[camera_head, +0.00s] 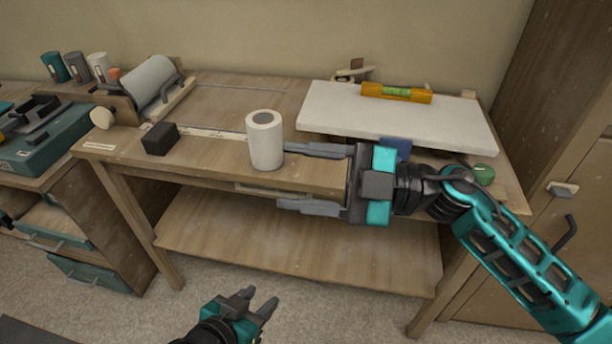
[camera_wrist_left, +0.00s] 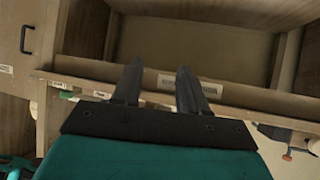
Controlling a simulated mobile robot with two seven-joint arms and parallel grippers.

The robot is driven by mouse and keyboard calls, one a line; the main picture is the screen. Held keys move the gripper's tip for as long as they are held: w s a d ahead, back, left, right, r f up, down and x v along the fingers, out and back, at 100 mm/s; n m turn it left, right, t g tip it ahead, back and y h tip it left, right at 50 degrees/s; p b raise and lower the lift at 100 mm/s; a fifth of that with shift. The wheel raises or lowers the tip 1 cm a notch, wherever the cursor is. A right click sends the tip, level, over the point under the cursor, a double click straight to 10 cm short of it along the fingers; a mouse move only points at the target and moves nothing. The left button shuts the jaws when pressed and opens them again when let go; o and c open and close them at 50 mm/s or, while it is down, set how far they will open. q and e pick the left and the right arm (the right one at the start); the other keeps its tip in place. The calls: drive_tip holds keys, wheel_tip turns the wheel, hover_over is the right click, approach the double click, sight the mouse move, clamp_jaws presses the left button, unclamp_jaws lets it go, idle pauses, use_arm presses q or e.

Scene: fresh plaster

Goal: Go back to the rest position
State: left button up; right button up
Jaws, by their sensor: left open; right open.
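My right gripper (camera_head: 312,180) is open in the head view, in front of the workbench's right part, its fingers pointing left. The white roll (camera_head: 265,141) stands upright on the bench just left of its fingertips, and nothing shows between the fingers. My left gripper (camera_head: 258,302) is low at the bottom of the head view, below the bench shelf. It is open and empty. In the left wrist view its two fingers (camera_wrist_left: 155,82) are apart, facing wooden furniture, with nothing between them.
The workbench (camera_head: 215,97) carries a black block (camera_head: 160,138), a large roll on a holder (camera_head: 150,80) and a white board (camera_head: 400,118) with an orange level (camera_head: 396,93). A green ball (camera_head: 484,173) lies near my right arm. A cabinet stands right; floor (camera_head: 330,310) is open in front.

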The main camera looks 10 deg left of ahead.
idle(0.3)
drive_tip(key=w+d+f+m+t+h, duration=0.3)
drive_tip(key=w+d+f+m+t, duration=0.15)
drive_tip(key=m+t, duration=0.55)
drive_tip(key=w+d+f+m+t+h, duration=0.35)
drive_tip(key=d+m+t, duration=0.25)
drive_tip(key=m+t, duration=0.35)
use_arm(q)
drive_tip(key=shift+y, duration=0.4)
drive_tip(key=a+f, duration=0.1)
drive_tip(key=s+a+f, duration=0.1)
drive_tip(key=f, duration=0.1)
drive_tip(key=shift+s+f, duration=0.1)
use_arm(e)
drive_tip(key=s+d+f+m+g+h, duration=0.2)
drive_tip(key=s+d+f+h, duration=0.3)
drive_tip(key=f, duration=0.7)
drive_tip(key=s+d+f+m+g+h, duration=0.3)
drive_tip(key=s+d+f+m+h, duration=0.2)
drive_tip(key=s+d+f, duration=0.4)
wheel_tip(320, 180, down, 3)
drive_tip(key=shift+s+d+r+h, duration=0.1)
drive_tip(key=shift+s+d+h, duration=0.05)
drive_tip(key=shift+d+h, duration=0.25)
